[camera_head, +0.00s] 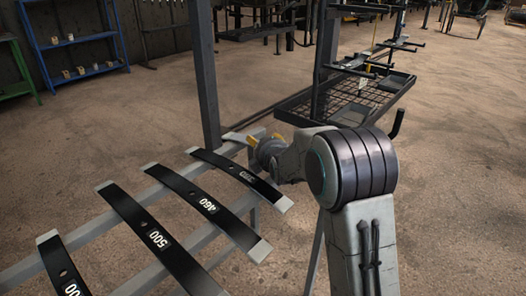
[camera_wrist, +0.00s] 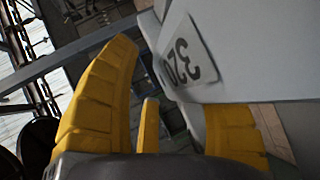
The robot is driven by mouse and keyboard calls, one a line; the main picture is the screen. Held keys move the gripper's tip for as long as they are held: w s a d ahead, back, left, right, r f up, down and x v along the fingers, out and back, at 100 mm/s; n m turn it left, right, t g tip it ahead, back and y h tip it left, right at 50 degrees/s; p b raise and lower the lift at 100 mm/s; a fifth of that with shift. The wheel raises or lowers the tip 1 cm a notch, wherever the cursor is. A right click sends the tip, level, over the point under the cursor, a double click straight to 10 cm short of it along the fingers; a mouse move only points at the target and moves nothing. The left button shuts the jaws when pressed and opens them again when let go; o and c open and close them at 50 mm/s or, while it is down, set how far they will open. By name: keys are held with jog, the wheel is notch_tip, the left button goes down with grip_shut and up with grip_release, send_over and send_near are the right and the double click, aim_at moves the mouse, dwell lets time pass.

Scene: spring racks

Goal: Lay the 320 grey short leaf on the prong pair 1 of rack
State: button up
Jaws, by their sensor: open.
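The grey leaf (camera_wrist: 245,45) marked 320 fills the upper right of the wrist view, close to the camera, with its label upside down. In the head view a short pale grey piece (camera_head: 236,137), likely its end, shows at the far end of the grey rails. My gripper (camera_head: 254,139) is there beside it, mostly hidden by my arm. In the wrist view my yellow fingers (camera_wrist: 165,110) are spread apart, and the leaf partly covers the right one. Whether they touch it is unclear. A dark rack with prongs (camera_head: 361,70) stands at the back; I cannot tell which pair is 1.
Several black leaves with grey ends lie across the grey rails (camera_head: 83,235), among them 460 (camera_head: 190,197) and 500 (camera_head: 143,226). A grey post (camera_head: 204,75) rises behind the rails. A mesh tray (camera_head: 330,103) sits low at the dark rack. Floor to the right is clear.

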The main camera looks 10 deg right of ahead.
jog(key=shift+w+f, duration=0.1)
jog(key=shift+w, duration=0.15)
grip_shut()
dwell(0.5)
jog(key=shift+s+f, duration=0.1)
dwell(0.4)
